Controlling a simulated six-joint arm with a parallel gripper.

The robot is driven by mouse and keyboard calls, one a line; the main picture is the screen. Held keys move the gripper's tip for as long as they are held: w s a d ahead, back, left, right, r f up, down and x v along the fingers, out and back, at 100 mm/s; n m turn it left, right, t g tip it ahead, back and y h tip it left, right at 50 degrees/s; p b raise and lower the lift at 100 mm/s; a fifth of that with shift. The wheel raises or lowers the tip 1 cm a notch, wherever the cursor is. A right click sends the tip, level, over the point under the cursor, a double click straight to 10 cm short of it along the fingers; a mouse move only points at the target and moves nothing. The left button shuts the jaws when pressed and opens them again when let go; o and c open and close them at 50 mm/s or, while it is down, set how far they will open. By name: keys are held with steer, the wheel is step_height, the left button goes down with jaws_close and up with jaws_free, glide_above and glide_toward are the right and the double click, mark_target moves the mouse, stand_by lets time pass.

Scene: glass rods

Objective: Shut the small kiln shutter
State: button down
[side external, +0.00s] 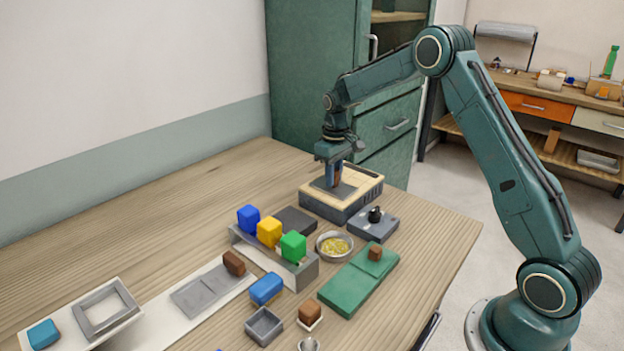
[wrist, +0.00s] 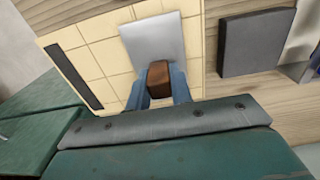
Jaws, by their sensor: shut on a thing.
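The small kiln (side external: 370,183) is a grey box with a cream tiled top at the back of the table. Its tiled top (wrist: 102,58) also shows in the wrist view, with a long dark slot (wrist: 73,76) at its left. A flat grey shutter plate (side external: 347,192) lies on the top; it also shows in the wrist view (wrist: 153,38), apart from the slot. My gripper (side external: 333,183) points down over the kiln. Its blue fingers (wrist: 158,88) are shut on the brown handle (wrist: 158,75) at the plate's near edge. The fingers partly hide the handle.
A dark square block (side external: 295,221) and a grey box with a black knob (side external: 373,223) stand close to the kiln. A rack (side external: 300,270) with coloured blocks, a yellow-filled bowl (side external: 335,250) and a green board (side external: 345,290) lie nearer. The table left of the kiln is clear.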

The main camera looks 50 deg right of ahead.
steer(key=shift+a, duration=0.35)
steer(key=c, duration=1.2)
jaws_free()
steer(key=shift+c, duration=0.2)
steer(key=shift+r, duration=0.1)
steer(key=shift+d+r, duration=0.1)
steer(key=shift+r, duration=0.35)
step_height(320, 180, up, 13)
